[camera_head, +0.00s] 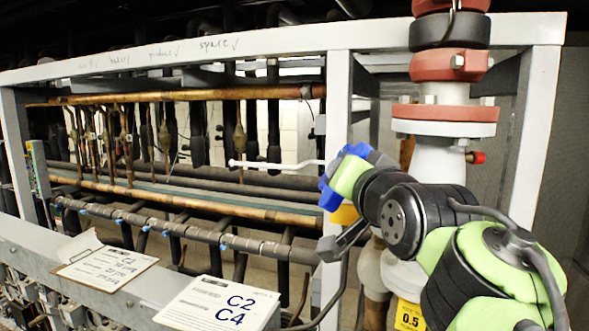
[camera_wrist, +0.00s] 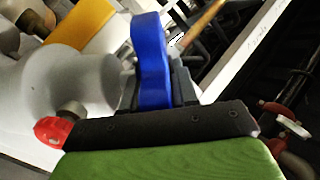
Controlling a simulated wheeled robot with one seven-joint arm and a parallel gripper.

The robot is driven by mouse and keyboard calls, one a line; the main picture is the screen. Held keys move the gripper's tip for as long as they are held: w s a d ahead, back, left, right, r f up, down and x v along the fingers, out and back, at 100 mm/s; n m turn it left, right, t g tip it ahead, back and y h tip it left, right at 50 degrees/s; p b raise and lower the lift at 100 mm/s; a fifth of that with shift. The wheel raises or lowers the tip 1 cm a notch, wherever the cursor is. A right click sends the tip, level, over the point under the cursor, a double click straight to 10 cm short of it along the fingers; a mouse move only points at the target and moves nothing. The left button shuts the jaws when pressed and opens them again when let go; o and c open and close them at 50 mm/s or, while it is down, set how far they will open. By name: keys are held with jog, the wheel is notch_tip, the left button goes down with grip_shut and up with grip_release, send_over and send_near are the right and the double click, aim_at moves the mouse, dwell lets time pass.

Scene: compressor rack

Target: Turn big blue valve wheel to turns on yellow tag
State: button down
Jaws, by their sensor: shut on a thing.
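The blue valve wheel (camera_head: 330,197) shows in the head view at the end of my arm, partly hidden by my wrist. In the wrist view the blue wheel (camera_wrist: 150,60) is seen edge-on. My gripper (camera_wrist: 153,88) is shut on its rim, with a dark finger on each side. A yellow tag (camera_head: 410,315) low on the white pipe reads 0.5; my arm hides part of it. Another yellow piece (camera_head: 345,214) is just below the wheel, and a yellow piece (camera_wrist: 82,25) shows at the upper left of the wrist view.
A grey frame post (camera_head: 338,110) stands left of the valve. A thin white rod (camera_head: 275,165) ends near the wheel. A red-tipped fitting (camera_head: 476,157) projects from the white pipe. A C2 C4 card (camera_head: 225,306) and a clipboard (camera_head: 105,268) lie on the front ledge.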

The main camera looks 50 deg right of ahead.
jog(key=n+y+p, duration=0.1)
jog(key=y+p, duration=0.1)
jog(key=y, duration=0.1)
jog(key=shift+r+g, duration=0.2)
jog(key=shift+g, duration=0.2)
jog(key=n+g+y, duration=0.1)
jog(key=y, duration=0.1)
jog(key=shift+w+y, duration=0.1)
jog(key=shift+y, duration=0.2)
jog(key=shift+d+r+n+g+y, duration=0.15)
jog(key=shift+n+g+y, duration=0.5)
jog(key=shift+y, duration=0.65)
jog(key=shift+d+g+y, duration=0.1)
jog(key=shift+g+y, duration=0.2)
jog(key=shift+g, duration=0.05)
jog(key=c, duration=1)
grip_release()
jog(key=shift+o, duration=0.2)
